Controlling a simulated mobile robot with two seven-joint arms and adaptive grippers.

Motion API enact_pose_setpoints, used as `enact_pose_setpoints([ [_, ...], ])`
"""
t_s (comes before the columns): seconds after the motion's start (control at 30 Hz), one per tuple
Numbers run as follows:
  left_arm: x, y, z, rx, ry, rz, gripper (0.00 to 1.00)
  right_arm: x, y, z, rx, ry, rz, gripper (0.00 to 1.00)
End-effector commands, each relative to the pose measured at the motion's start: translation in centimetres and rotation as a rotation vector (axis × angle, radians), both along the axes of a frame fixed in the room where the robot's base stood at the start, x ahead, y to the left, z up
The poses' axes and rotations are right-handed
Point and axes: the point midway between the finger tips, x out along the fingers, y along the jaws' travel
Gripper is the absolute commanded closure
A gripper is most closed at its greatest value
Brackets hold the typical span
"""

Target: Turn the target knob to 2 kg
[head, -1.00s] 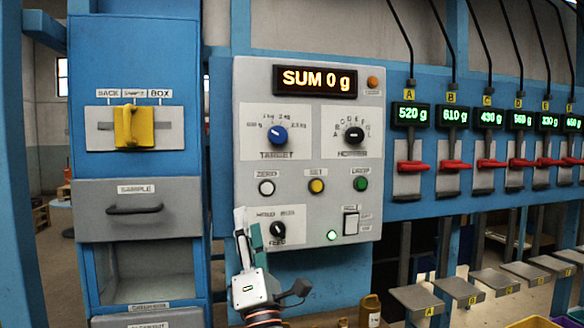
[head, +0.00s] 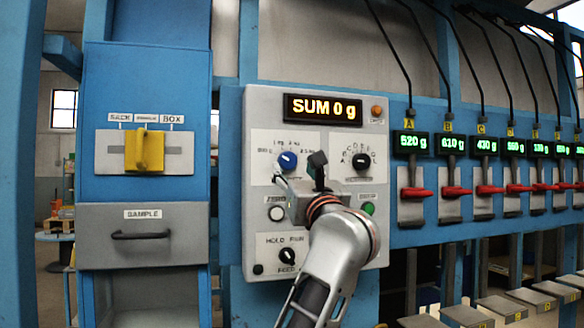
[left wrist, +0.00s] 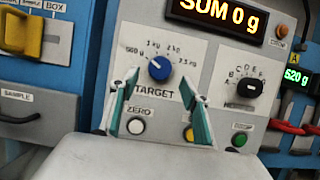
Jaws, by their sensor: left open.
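The blue target knob (head: 287,160) is on the grey control panel, under the SUM 0 g display. It also shows in the left wrist view (left wrist: 160,69), with marks from 500 g to 2.5 kg around it. Its white pointer tilts up and left, toward the low-value side; the exact mark is hard to tell. My left gripper (head: 297,172) is in front of the panel, just below and right of the knob in the head view. In the left wrist view its two green-padded fingers (left wrist: 160,88) are spread, with the knob between and beyond their tips, apparently untouched. My right gripper is not in view.
A second, black knob (head: 361,162) is right of the target knob. The ZERO button (head: 277,214) and a green button (head: 368,208) are below. A yellow slider (head: 144,151) is at left. Red levers (head: 417,193) line the right side.

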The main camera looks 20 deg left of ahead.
Motion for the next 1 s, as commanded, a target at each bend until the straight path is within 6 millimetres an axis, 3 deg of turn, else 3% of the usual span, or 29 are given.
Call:
enact_pose_setpoints([
  [0.3, 2.8, 2.0, 1.4, 0.003, 0.001, 0.002, 0.53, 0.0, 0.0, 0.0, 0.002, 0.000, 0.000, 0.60],
  [0.63, 3.1, 2.1, 1.5, 0.002, 0.000, 0.001, 0.53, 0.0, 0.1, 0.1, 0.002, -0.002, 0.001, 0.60],
  [0.77, 3.1, 2.1, 1.5, 0.002, 0.000, 0.002, 0.87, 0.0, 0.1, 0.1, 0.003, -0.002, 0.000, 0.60],
  [0.8, 3.1, 2.1, 1.5, 0.002, 0.000, 0.002, 0.91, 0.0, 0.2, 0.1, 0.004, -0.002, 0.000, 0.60],
  [1.0, 3.0, 2.1, 1.6, 0.004, 0.002, 0.002, 0.91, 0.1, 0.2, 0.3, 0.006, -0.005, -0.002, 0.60],
])
